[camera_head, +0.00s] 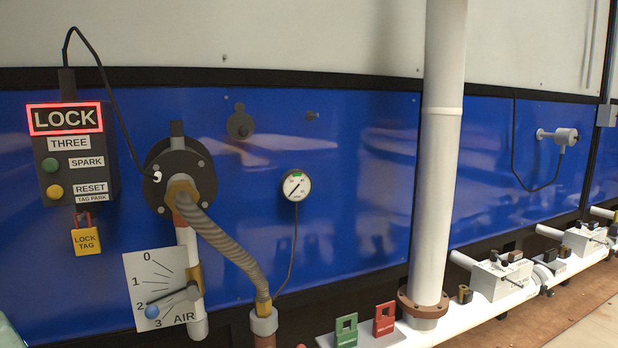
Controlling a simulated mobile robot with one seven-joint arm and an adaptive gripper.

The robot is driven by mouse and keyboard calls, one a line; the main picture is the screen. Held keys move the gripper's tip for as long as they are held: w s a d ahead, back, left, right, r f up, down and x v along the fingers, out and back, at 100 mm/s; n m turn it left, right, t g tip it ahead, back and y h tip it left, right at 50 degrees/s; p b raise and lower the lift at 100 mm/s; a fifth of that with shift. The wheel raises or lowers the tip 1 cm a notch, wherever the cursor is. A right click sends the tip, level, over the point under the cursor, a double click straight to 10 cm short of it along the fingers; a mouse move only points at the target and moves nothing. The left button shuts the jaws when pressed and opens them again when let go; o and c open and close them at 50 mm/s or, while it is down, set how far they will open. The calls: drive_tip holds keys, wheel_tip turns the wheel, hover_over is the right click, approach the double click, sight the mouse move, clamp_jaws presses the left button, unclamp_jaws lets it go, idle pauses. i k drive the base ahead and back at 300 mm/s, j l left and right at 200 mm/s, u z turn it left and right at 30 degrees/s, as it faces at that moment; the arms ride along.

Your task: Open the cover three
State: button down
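No part is labelled as a cover. A small dark round disc (240,124) with a tab on top sits on the blue wall panel, right of a black flanged fitting (204,168); it looks like a peephole cover lying flat, but I cannot tell for sure. A dark control box (93,150) at the left carries the label THREE (69,143) under a red-lit LOCK sign (66,119). My gripper is not in view.
A yellow lock tag (85,240) hangs under the box.

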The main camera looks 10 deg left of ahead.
sight(239, 126)
drive_tip(key=i+l, duration=0.6)
drive_tip(key=i+j, duration=0.1)
drive_tip(key=i, duration=0.3)
drive_tip(key=i+j+u, duration=0.1)
drive_tip(key=i, duration=0.25)
